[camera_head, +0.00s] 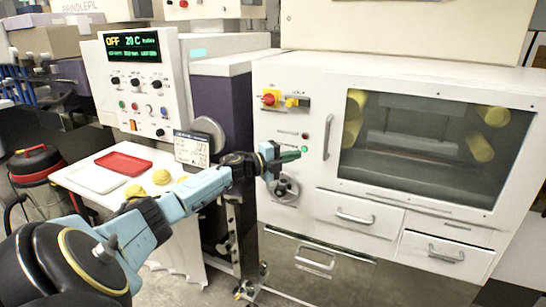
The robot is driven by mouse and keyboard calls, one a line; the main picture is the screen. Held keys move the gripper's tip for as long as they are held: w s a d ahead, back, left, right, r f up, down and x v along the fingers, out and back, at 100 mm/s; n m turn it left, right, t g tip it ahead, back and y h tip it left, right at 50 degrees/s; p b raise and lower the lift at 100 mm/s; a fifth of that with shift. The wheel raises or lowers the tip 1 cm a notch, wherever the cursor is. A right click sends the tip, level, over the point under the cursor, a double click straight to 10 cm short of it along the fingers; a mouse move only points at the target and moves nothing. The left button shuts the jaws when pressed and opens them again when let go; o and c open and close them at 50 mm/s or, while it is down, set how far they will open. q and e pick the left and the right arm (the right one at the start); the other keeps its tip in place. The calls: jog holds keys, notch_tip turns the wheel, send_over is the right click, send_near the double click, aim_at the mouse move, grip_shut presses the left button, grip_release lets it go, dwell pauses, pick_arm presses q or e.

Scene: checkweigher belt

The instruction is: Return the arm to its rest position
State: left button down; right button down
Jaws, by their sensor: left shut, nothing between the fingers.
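My left arm (185,195) comes in from the lower left and is stretched out toward the white cabinet (385,190). My left gripper (289,157) is shut and empty. In the picture its fingertips lie just left of a small green button (304,149) on the cabinet front, below a red one (305,135). I cannot tell whether the fingertips touch the panel. My right gripper does not show.
A red-and-yellow switch (270,98) and a round handwheel (286,188) sit on the cabinet front. A control panel (140,85) with a lit display stands left. A white side table holds a red tray (123,163), a white tray (97,179) and yellow round pieces (161,177).

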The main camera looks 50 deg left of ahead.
pick_arm(q)
jog(key=shift+s+a, duration=0.45)
jog(key=shift+s, duration=0.25)
jog(key=shift+s+a, duration=0.45)
jog(key=shift+s, duration=0.3)
jog(key=shift+s+a, duration=0.45)
jog(key=shift+s, duration=0.25)
